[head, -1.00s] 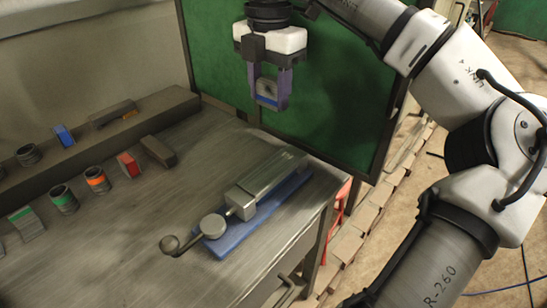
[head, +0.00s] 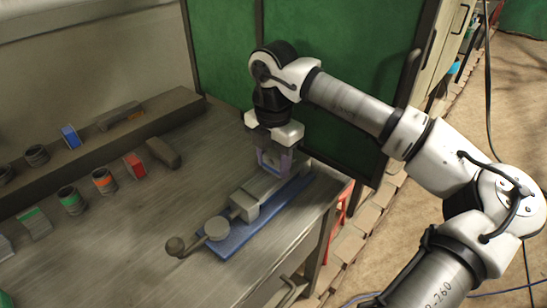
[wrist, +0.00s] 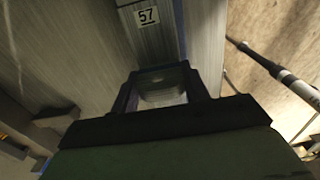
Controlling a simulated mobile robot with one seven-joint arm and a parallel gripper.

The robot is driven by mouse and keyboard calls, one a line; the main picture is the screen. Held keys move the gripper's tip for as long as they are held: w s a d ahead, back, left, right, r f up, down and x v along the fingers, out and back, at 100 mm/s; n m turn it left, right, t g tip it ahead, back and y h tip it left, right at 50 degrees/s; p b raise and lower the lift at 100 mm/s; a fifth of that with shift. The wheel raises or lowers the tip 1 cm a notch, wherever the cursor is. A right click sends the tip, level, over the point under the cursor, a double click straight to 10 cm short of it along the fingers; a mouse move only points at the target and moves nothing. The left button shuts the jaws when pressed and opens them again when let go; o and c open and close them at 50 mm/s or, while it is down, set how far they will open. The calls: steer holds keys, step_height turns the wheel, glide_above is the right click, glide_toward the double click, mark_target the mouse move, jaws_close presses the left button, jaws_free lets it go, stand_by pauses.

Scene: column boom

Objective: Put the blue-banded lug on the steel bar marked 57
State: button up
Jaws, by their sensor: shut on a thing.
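My gripper (head: 274,170) is shut on the blue-banded lug (head: 273,157), a small grey block with an opening. Its band is hard to see now. In the wrist view the lug (wrist: 162,92) sits between the two dark jaws. The steel bar (head: 265,186) lies on a blue base (head: 235,238) near the table's right edge. In the wrist view the bar (wrist: 155,42) carries a white plate marked 57 (wrist: 147,16). The lug is over the bar's far part, and the jaws hide what is beneath it. I cannot tell whether lug and bar touch.
A round-ended lever (head: 176,246) and a disc (head: 217,228) are at the bar's near end. Banded cups and blocks, including a red one (head: 135,165), stand on the left. A green panel (head: 340,90) rises behind. The table's middle (head: 130,240) is clear.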

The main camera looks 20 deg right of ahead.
mark_target(274, 153)
steer(key=shift+f, duration=0.15)
steer(key=o, duration=1.2)
step_height(274, 153, up, 12)
steer(key=shift+r+b, duration=0.25)
steer(key=shift+b, duration=0.35)
